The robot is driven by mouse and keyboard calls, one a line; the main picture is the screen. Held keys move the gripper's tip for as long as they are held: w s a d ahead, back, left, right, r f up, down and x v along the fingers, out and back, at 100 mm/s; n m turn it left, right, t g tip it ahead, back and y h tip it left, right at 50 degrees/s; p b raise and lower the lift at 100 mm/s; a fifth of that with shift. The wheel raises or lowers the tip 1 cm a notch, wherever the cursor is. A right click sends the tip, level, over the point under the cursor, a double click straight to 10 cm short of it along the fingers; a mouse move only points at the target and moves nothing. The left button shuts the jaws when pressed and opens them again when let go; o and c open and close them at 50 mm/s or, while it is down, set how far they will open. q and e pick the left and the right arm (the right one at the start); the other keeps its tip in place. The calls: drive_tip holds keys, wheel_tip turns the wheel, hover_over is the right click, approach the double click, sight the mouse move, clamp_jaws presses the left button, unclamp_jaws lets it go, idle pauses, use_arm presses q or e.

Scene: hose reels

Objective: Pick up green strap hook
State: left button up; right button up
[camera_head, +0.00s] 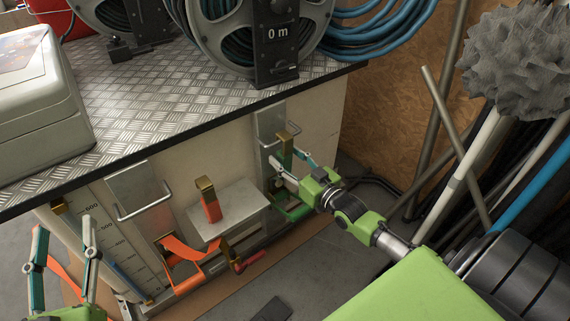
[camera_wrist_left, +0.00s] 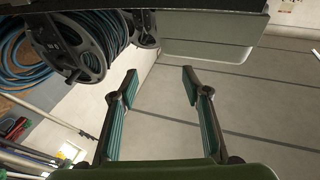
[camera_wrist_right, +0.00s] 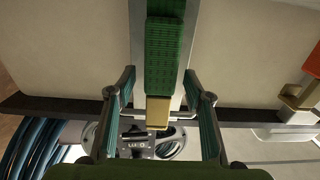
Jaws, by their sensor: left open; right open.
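The green strap hook (camera_wrist_right: 165,52) hangs against a metal strip in the right wrist view, with a green webbing body and a brassy end (camera_wrist_right: 158,113). In the head view its brassy part (camera_head: 286,146) shows near the cabinet's right end; the rest is partly hidden by my gripper. My right gripper (camera_head: 287,160) is open at the hook. In the right wrist view, the fingers of my right gripper (camera_wrist_right: 158,82) stand on either side of the strap, apparently apart from it. My left gripper (camera_head: 63,226) is open and empty at the lower left; it also shows in the left wrist view (camera_wrist_left: 160,75).
Metal handles (camera_head: 145,203) stick out from the cabinet front. The treadplate top (camera_head: 150,95) overhangs above. Poles (camera_head: 455,150) lean at the right.

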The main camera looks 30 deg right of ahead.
drive_tip(key=shift+w, duration=0.6)
clamp_jaws()
use_arm(q)
drive_tip(key=shift+s+r+t, duration=0.25)
drive_tip(key=shift+r+t, duration=0.25)
drive_tip(key=shift+r, duration=0.5)
drive_tip(key=shift+d, duration=0.1)
use_arm(e)
drive_tip(key=shift+r, duration=0.2)
